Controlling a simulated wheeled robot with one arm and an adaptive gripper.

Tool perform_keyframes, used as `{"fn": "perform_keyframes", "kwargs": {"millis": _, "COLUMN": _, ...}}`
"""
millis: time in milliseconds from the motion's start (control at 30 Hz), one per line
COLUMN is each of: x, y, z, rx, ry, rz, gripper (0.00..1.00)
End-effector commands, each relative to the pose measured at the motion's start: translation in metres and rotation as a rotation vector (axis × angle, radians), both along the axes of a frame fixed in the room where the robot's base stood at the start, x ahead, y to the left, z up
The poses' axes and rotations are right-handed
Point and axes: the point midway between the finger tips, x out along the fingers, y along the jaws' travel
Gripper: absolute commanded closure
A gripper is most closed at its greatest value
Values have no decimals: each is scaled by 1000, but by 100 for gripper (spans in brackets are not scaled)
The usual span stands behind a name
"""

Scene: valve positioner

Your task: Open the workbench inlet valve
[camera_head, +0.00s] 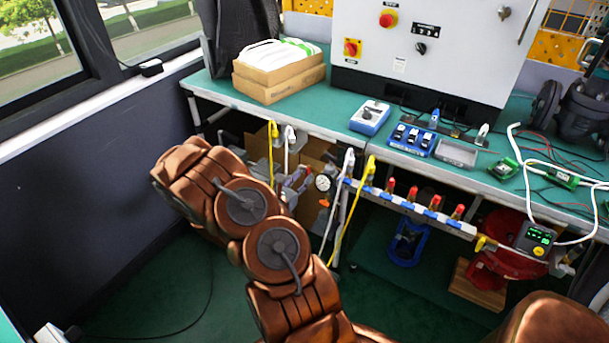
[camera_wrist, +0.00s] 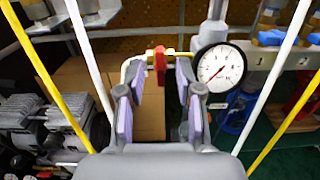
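A red valve handle (camera_wrist: 159,61) sits on a thin yellow pipe (camera_wrist: 177,54) left of a round white pressure gauge (camera_wrist: 221,68), below the workbench (camera_head: 440,176). I take this handle to be the inlet valve, but no label confirms it. My gripper (camera_wrist: 160,80) is open in the wrist view, with purple-padded fingers either side of an empty gap. The handle shows between and just beyond the fingertips; I cannot tell whether they touch it. In the head view my arm partly hides the gripper (camera_head: 300,180), just left of the gauge (camera_head: 323,182).
White and yellow hoses hang on both sides of my gripper. A manifold (camera_head: 395,200) with several red-topped valves runs right along the bench front. A grey machine (camera_wrist: 50,125) stands left in the wrist view, with cardboard boxes (camera_wrist: 85,78) behind. Green floor (camera_head: 200,290) lies open below.

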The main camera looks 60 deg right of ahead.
Motion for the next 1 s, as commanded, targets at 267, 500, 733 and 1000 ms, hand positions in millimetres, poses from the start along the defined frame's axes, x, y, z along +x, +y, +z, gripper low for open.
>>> {"fn": "perform_keyframes", "kwargs": {"millis": 267, "x": 0, "y": -17, "z": 0, "rx": -1, "ry": 1, "rz": 0, "gripper": 65}}
{"fn": "perform_keyframes", "kwargs": {"millis": 500, "x": 0, "y": -19, "z": 0, "rx": -1, "ry": 1, "rz": 1, "gripper": 65}}
{"fn": "perform_keyframes", "kwargs": {"millis": 733, "x": 0, "y": -18, "z": 0, "rx": -1, "ry": 1, "rz": 1, "gripper": 79}}
{"fn": "perform_keyframes", "kwargs": {"millis": 1000, "x": 0, "y": -18, "z": 0, "rx": -1, "ry": 1, "rz": 0, "gripper": 100}}
